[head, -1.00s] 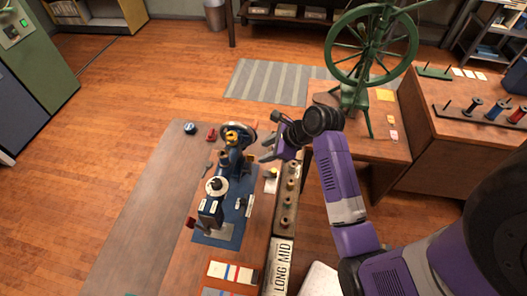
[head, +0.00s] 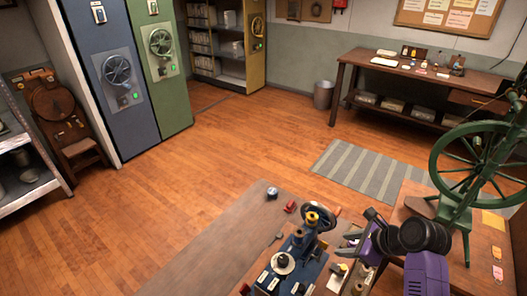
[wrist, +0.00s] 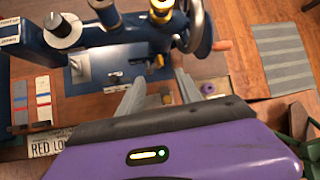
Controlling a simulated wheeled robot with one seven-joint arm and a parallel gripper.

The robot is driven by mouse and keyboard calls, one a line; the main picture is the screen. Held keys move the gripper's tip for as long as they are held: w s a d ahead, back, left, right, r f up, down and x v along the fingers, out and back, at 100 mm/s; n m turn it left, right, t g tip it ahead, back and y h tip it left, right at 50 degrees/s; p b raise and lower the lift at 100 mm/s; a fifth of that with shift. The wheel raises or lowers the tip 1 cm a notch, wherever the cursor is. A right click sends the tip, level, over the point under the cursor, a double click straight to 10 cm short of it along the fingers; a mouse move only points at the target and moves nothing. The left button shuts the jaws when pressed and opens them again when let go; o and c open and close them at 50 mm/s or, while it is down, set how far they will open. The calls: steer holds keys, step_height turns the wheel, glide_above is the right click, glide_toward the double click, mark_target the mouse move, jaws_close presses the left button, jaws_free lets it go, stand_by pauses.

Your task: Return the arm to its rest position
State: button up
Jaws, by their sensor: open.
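My purple and black arm reaches in from the lower right of the head view. My gripper (head: 352,245) is at the right side of the blue sewing machine (head: 296,262), above the edge of the work table. In the wrist view my gripper (wrist: 158,92) shows two grey fingers spread apart with nothing held between them. The sewing machine (wrist: 110,35) stands just beyond the fingertips there, with its handwheel at the right. I cannot tell whether a finger touches it.
A green spinning wheel (head: 475,165) stands on a table close right of my arm. A striped rug (head: 372,172), a bin (head: 323,94) and a workbench (head: 425,80) lie beyond. Blue (head: 105,70) and green (head: 160,60) cabinets stand at left. The wooden floor between is open.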

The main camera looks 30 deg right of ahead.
steer(key=w+d+r+n+t+h, duration=0.3)
steer(key=d+r+n+h, duration=0.1)
steer(key=d+r+n, duration=0.15)
steer(key=s+a+r+n+t+b, duration=0.1)
steer(key=s+a+n+t+b, duration=0.1)
steer(key=s+a+n, duration=0.35)
steer(key=s+a+r+n+t+h+b, duration=0.1)
steer(key=s+a+n+t, duration=0.15)
steer(key=a+n, duration=0.6)
steer(key=s+a+r+n+t+b, duration=0.2)
steer(key=s+a+n, duration=0.2)
steer(key=a+n, duration=0.3)
steer(key=s+a+f+n+g+y+b, duration=0.1)
steer(key=s+a+n+y, duration=0.1)
steer(key=s+a, duration=0.3)
steer(key=s+a+f+n+g+y+b, duration=0.1)
steer(key=s+a+f+n+y, duration=0.1)
steer(key=s+a, duration=0.3)
steer(key=shift+s+f+n+b, duration=0.3)
steer(key=shift+s+n, duration=0.15)
steer(key=shift+s, duration=0.6)
